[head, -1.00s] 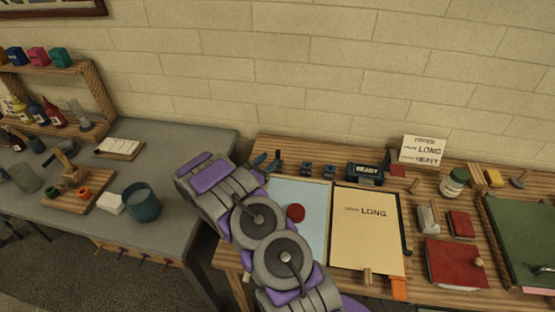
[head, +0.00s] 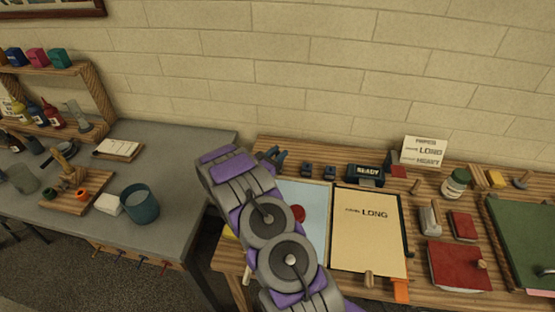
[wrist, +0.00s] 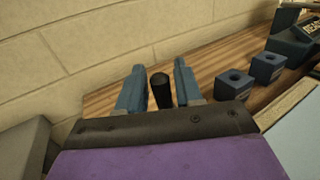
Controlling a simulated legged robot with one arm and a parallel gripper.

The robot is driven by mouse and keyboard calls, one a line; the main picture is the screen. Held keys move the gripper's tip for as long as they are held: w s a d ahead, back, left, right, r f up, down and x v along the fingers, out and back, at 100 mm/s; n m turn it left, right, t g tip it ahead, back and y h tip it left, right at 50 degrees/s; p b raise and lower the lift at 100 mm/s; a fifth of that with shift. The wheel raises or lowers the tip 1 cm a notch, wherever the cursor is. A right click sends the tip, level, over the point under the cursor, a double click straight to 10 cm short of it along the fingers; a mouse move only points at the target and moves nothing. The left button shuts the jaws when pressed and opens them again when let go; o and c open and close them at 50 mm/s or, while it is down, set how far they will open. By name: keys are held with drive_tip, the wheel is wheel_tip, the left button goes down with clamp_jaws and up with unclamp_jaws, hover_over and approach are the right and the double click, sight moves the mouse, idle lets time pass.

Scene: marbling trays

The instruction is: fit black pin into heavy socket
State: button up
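My gripper (wrist: 159,88) has two blue fingers at the back left of the wooden bench in the wrist view. The black pin (wrist: 161,92) stands between them, with a narrow strip visible on each side, so the fingers look open around it. Its lower end is hidden by the gripper body. Two blue socket blocks with round holes, a nearer one (wrist: 235,83) and a farther one (wrist: 268,67), sit to the right. They also show in the head view as the left block (head: 307,169) and right block (head: 329,171). I cannot read which is heavy.
A READY block (head: 366,174) stands right of the sockets, with a lettered card (head: 423,151) behind. A blue tray (head: 312,230) and a sheet marked LONG (head: 368,240) lie in front. The wall (wrist: 60,60) is close behind the bench.

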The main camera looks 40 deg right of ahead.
clamp_jaws()
drive_tip(key=shift+r, duration=0.1)
